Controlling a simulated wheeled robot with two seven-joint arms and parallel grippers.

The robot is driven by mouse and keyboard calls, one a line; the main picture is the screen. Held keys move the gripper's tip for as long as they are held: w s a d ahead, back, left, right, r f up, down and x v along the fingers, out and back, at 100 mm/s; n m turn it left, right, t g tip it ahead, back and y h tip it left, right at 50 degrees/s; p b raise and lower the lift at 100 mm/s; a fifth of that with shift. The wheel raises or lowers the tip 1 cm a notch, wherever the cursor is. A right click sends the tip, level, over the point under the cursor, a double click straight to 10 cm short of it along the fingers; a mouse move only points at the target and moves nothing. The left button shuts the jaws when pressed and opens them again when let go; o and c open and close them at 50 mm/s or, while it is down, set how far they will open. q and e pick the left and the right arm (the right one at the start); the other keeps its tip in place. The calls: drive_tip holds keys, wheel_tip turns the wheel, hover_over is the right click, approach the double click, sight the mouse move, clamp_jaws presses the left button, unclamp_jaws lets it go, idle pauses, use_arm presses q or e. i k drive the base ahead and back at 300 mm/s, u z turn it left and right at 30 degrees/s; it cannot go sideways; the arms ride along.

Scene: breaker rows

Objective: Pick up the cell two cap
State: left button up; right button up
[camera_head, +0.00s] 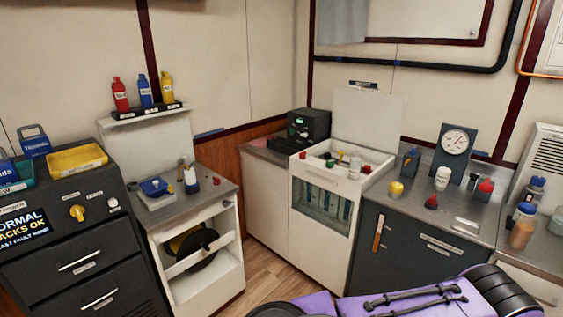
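A white cell cabinet (322,178) stands in the corner with its lid raised and a glass front showing blue-green cells. Several small caps or knobs sit in its open top. I see a red one (304,156) at the left, a green one (330,163) near the middle, a white cylinder (355,165) and a red one (367,169) at the right. The labels are too small to read, so I cannot tell which is the cell two cap. Neither of my grippers shows in the head view.
A dark cabinet (400,245) to the right bears a gauge (456,141), a yellow knob (395,188) and a white canister (442,178). A grey-topped white stand (222,275) is at left. Red, blue and yellow bottles (145,92) stand on a shelf. Wooden floor (262,270) lies clear between.

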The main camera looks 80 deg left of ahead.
sight(330, 163)
drive_tip(key=u, duration=2.55)
drive_tip(key=i, duration=1.2)
